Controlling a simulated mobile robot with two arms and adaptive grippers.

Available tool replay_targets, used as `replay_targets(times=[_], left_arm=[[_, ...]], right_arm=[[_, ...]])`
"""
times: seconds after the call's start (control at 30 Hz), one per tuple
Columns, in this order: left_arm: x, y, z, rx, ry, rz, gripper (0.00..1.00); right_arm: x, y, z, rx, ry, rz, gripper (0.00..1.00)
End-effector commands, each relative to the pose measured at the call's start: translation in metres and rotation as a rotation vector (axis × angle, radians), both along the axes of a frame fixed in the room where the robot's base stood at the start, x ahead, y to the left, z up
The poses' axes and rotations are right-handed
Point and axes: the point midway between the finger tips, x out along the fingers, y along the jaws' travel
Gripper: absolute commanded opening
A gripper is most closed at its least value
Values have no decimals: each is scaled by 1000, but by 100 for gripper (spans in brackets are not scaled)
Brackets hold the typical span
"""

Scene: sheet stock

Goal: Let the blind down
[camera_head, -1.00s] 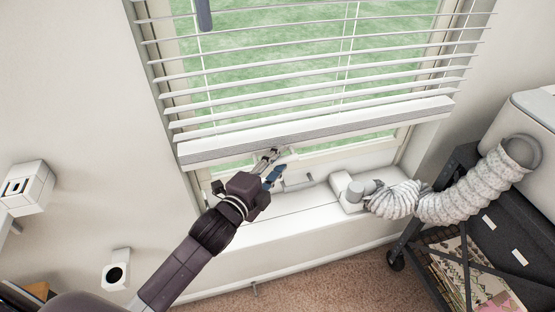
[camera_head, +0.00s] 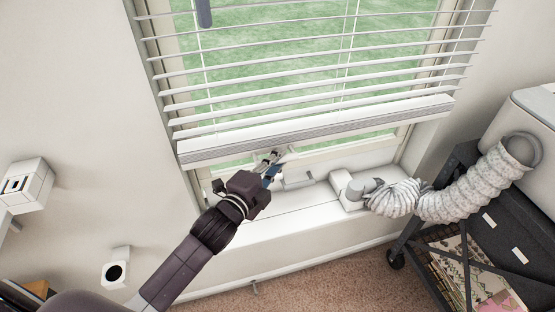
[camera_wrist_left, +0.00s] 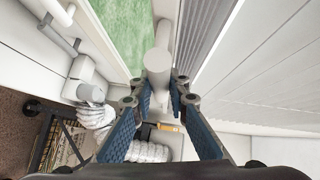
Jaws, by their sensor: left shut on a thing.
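The white slatted blind (camera_head: 320,82) hangs over the window, mostly lowered, with its slats apart. Its thick bottom rail (camera_head: 330,128) hangs above the sill, with a strip of window showing below it. My left gripper (camera_head: 270,160) is just under the left half of the rail. In the left wrist view, its blue-padded fingers (camera_wrist_left: 161,92) are shut on a white round-ended handle (camera_wrist_left: 158,62) beside the ridged rail (camera_wrist_left: 200,35). How the handle joins the rail is hidden. My right gripper is not in view.
A white sill (camera_head: 290,215) runs below the window. A ribbed hose (camera_head: 445,203) runs from a fitting on the sill to a white appliance at the right, above a dark cart (camera_head: 490,240). White boxes are on the left wall.

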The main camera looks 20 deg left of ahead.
Motion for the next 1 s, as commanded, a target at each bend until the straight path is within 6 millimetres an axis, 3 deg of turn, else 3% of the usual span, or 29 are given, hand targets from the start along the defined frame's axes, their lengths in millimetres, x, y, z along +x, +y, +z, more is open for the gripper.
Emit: replay_targets(times=[0.03,0.1,0.33,0.77,0.8,0.93,1.0], left_arm=[[-1,0,-22,2,13,1,0],[-1,0,-41,0,16,1,0],[-1,0,-84,0,16,1,0],[-1,0,-89,1,13,1,0],[-1,0,-89,1,13,1,19],[-1,0,-88,0,11,1,33],[-1,0,-88,0,10,1,33]], right_arm=[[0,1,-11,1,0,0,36],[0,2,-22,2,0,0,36],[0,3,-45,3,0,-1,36],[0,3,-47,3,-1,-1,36],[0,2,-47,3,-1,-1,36],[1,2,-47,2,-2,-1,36],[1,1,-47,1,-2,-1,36]])
